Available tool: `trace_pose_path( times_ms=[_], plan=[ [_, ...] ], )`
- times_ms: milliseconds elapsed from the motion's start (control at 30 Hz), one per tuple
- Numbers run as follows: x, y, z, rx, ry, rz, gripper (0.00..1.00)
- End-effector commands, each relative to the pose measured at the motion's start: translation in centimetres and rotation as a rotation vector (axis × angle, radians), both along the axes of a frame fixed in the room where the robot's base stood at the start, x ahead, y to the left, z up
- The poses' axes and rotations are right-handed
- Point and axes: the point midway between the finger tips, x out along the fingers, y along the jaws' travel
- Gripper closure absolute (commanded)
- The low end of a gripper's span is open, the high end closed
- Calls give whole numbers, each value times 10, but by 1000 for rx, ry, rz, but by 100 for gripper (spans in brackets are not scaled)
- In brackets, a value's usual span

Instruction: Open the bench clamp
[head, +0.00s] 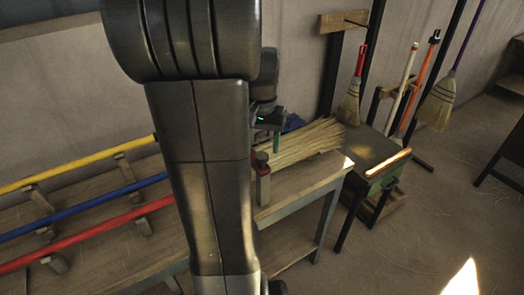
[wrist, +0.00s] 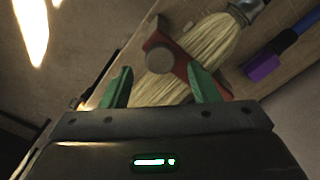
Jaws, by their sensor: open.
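The bench clamp (wrist: 186,66) shows in the wrist view as a red body with a round grey-brown knob (wrist: 159,57). It lies across a bundle of broom straw (wrist: 210,40). In the head view the clamp (head: 263,188) stands at the near end of the straw on the wooden bench, partly hidden by my arm. My gripper (wrist: 161,84) has its two green fingers spread and empty, on this side of the knob in the wrist view. In the head view my gripper (head: 276,143) is just above the clamp; only part of it shows.
The straw (head: 305,143) lies on the bench (head: 300,190). A purple-ended blue tool (wrist: 264,66) lies beside it. Yellow, blue and red poles (head: 85,222) rest on racks at left. A dark stand (head: 375,150) and several brooms (head: 437,105) are at right. The right floor is open.

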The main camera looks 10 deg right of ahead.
Motion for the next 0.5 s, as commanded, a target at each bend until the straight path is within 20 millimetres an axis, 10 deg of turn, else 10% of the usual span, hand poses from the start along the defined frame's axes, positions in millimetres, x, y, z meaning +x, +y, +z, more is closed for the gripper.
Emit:
trace_pose_path(
  times_ms=[500],
  plan=[
    [0,0,-34,0,0,0,45]
  ],
)
